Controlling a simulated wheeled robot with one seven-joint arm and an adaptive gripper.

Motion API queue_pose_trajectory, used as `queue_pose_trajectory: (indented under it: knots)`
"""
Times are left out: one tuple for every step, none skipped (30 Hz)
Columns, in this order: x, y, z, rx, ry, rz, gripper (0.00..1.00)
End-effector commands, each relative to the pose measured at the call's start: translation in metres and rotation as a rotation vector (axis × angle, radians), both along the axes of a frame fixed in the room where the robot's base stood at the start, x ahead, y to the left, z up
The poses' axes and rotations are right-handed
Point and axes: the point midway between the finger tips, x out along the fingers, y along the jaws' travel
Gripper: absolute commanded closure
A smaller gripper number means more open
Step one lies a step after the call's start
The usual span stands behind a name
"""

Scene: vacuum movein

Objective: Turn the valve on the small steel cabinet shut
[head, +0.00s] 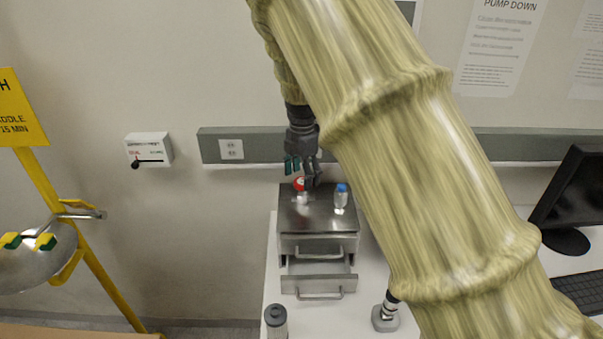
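The small steel cabinet (322,217) stands on a white bench in the head view. Its valve has a small red and white handle (300,184) at the back left of the cabinet top. My gripper (302,174) points down from above, with its fingertips at the valve. The fingers look spread apart, with a gap between them. The right finger partly covers the valve's right side. I cannot tell whether either finger touches the handle.
A small clear bottle with a blue cap (341,197) stands on the cabinet top, right of the valve. The cabinet's lower drawer (318,283) is pulled out. A grey-topped cylinder (276,318) stands at the bench front. My arm hides much of the bench to the right.

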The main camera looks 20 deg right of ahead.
Motion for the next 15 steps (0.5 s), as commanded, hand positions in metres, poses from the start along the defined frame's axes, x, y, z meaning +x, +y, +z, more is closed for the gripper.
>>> queue_pose_trajectory:
  knots:
    - [-0.003, 0.000, 0.000, -0.001, 0.000, -0.002, 0.31]
    - [-0.004, 0.000, -0.002, 0.000, -0.002, -0.002, 0.31]
    - [-0.004, 0.000, -0.003, -0.001, -0.003, -0.002, 0.31]
    - [-0.004, 0.000, -0.004, -0.001, -0.003, -0.001, 0.31]
    - [-0.004, 0.000, -0.006, -0.001, -0.003, -0.001, 0.31]
    - [-0.003, 0.000, -0.008, -0.001, -0.001, -0.001, 0.31]
    - [-0.002, 0.000, -0.009, -0.001, 0.000, 0.000, 0.31]
    - [-0.001, 0.000, -0.010, -0.001, 0.000, 0.000, 0.31]
    - [0.000, 0.000, -0.011, 0.000, 0.001, 0.000, 0.31]
    - [0.001, 0.000, -0.012, 0.000, 0.001, 0.000, 0.31]
    - [0.001, 0.000, -0.012, 0.000, 0.001, 0.000, 0.31]
    - [0.002, 0.000, -0.013, 0.000, 0.001, 0.000, 0.31]
    - [0.002, 0.000, -0.013, -0.001, 0.002, 0.000, 0.31]
    - [0.002, 0.000, -0.013, -0.001, 0.002, 0.000, 0.31]
    - [0.002, 0.000, -0.013, -0.001, 0.002, 0.000, 0.31]
